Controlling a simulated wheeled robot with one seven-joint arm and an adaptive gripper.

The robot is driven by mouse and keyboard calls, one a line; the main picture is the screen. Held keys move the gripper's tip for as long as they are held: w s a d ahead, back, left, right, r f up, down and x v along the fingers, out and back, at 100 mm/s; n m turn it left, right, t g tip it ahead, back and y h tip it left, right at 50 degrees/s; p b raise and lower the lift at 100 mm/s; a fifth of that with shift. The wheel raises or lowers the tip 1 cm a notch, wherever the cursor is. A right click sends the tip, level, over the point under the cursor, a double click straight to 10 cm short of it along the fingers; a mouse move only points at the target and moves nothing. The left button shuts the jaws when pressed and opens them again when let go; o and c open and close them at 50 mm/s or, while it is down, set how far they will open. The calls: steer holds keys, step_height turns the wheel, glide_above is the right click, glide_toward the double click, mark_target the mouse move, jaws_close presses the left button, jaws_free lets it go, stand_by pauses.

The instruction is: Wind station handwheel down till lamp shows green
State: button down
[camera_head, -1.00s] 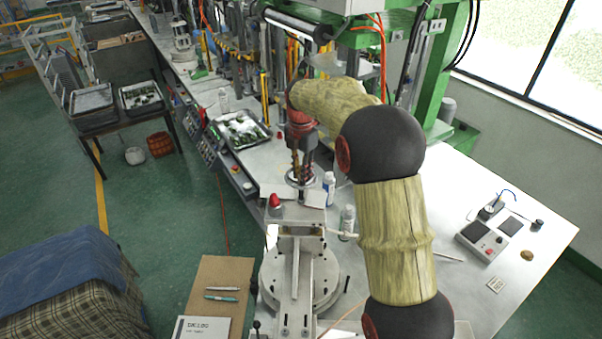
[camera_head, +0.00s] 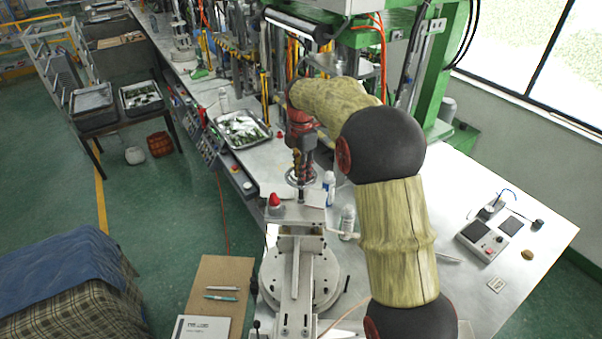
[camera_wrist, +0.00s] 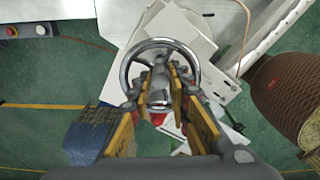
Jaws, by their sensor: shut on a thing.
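The chrome handwheel (camera_wrist: 160,72) is a bright ring on an upright shaft at the top of the station (camera_head: 297,264). In the head view the handwheel (camera_head: 299,178) is partly hidden by my gripper (camera_head: 300,174), which points down at it from above. In the wrist view my gripper (camera_wrist: 160,88) has its orange-padded fingers at the wheel's middle, shut on it. A red dome (camera_head: 275,201), which looks like the lamp, stands on the station's top plate left of the wheel. I see no green on it.
A white-blue bottle (camera_head: 328,188) and a clear bottle (camera_head: 348,220) stand close right of the wheel. A metal tray (camera_head: 241,129) lies behind on the bench. A control box (camera_head: 481,241) sits at the right. The right bench top has free room.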

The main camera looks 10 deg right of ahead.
steer(key=m, duration=0.5)
steer(key=shift+m, duration=0.3)
steer(key=m, duration=0.5)
steer(key=shift+r, duration=0.1)
steer(key=m, duration=0.5)
steer(key=shift+m+b, duration=0.3)
steer(key=shift+m, duration=0.1)
steer(key=m, duration=1)
steer(key=shift+w+m, duration=0.1)
steer(key=shift+m, duration=0.3)
steer(key=m, duration=0.6)
steer(key=shift+r, duration=0.1)
steer(key=m, duration=0.5)
steer(key=shift+m, duration=0.4)
steer(key=m, duration=0.4)
steer(key=shift+m, duration=0.4)
